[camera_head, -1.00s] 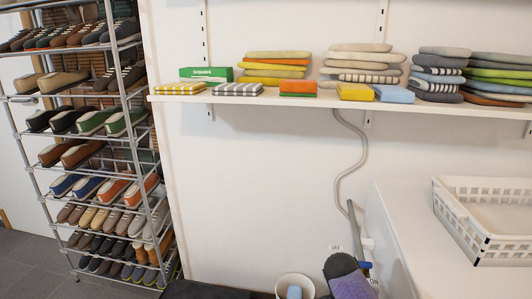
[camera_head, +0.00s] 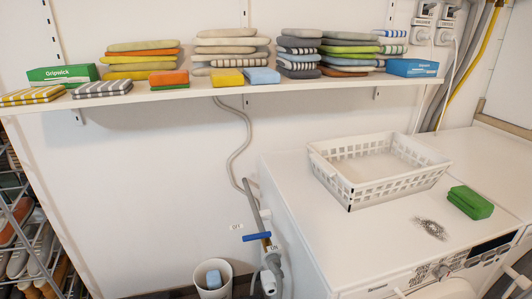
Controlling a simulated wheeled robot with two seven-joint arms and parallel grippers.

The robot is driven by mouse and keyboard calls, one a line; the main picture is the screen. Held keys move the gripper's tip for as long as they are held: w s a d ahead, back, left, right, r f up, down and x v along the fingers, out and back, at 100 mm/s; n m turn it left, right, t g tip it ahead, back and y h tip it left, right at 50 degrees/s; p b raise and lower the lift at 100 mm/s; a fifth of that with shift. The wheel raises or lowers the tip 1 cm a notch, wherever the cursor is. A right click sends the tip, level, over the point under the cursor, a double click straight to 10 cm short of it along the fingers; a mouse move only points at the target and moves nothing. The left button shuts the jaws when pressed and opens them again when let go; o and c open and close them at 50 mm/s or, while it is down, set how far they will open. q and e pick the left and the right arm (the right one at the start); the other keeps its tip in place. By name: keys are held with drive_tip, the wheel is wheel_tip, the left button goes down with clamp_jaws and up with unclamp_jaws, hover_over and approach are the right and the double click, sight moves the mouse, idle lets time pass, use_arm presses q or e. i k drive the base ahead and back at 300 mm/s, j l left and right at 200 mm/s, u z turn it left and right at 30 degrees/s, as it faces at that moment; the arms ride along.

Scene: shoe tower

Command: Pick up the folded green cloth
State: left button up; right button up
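A folded green cloth (camera_head: 470,202) lies on the white top of the washing machine (camera_head: 385,240), at the right near its front edge. It is to the right of a white basket and apart from it. Neither of my grippers shows in the head view. Nothing is seen touching the cloth.
A white slatted basket (camera_head: 385,190) stands behind and left of the cloth. A dark powdery smudge (camera_head: 431,229) lies left of it. A wall shelf (camera_head: 120,97) above bears several cloth stacks and boxes. A shoe rack (camera_head: 20,230) stands at the left edge. A white bin (camera_head: 212,285) stands below.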

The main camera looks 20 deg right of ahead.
sight(473, 204)
drive_tip(key=z, duration=2.15)
drive_tip(key=i+l+u, duration=0.15)
drive_tip(key=l, duration=0.25)
drive_tip(key=i+l+u, duration=0.1)
drive_tip(key=l, duration=0.3)
